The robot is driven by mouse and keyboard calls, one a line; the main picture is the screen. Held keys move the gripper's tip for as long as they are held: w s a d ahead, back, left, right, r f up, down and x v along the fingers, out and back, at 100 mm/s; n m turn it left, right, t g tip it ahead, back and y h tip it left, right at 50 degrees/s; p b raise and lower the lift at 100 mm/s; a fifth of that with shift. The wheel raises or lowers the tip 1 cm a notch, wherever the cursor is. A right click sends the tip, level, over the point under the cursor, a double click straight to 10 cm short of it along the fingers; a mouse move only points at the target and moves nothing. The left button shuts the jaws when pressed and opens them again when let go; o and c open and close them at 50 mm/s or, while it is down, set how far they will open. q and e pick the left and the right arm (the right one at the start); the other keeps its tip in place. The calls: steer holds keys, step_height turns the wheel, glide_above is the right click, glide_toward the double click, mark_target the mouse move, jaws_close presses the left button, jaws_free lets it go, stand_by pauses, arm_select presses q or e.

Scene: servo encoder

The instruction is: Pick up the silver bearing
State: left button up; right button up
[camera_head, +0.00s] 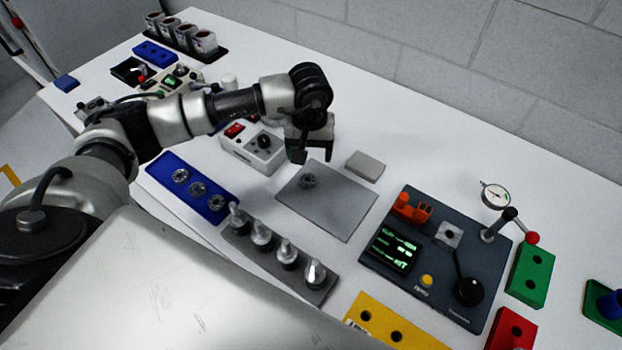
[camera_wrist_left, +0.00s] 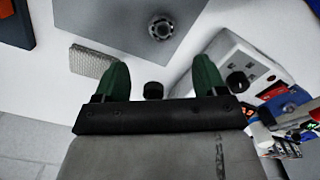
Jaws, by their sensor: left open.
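In the left wrist view the bearing (camera_wrist_left: 161,27) shows as a ring with a dark centre, beyond the fingertips. My left gripper (camera_head: 309,152) hangs above the table just behind the mat. Its green fingers (camera_wrist_left: 161,72) are apart with nothing held between them, and they do not touch the bearing. My right gripper is in neither view.
A white switch box (camera_head: 252,152) stands left of my gripper, and a small grey block (camera_head: 365,165) right of it. A grey rack with several pegs (camera_head: 278,255) lies in front. A dark instrument panel (camera_head: 437,258) stands to the right.

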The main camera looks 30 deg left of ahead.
mark_target(308, 177)
arm_select(q)
steer(key=f, duration=0.3)
steer(key=shift+s+f+p, duration=0.1)
steer(key=shift+s+p, duration=0.25)
steer(key=shift+p, duration=0.05)
steer(key=shift+f+p, duration=0.45)
steer(key=shift+f, duration=0.15)
step_height(308, 177, down, 4)
steer(key=shift+a+r+p, duration=0.1)
steer(key=shift+r+p, duration=0.05)
steer(key=shift+p, duration=0.7)
steer(key=shift+f, duration=0.4)
steer(key=shift+c, duration=0.3)
steer(key=c, duration=1)
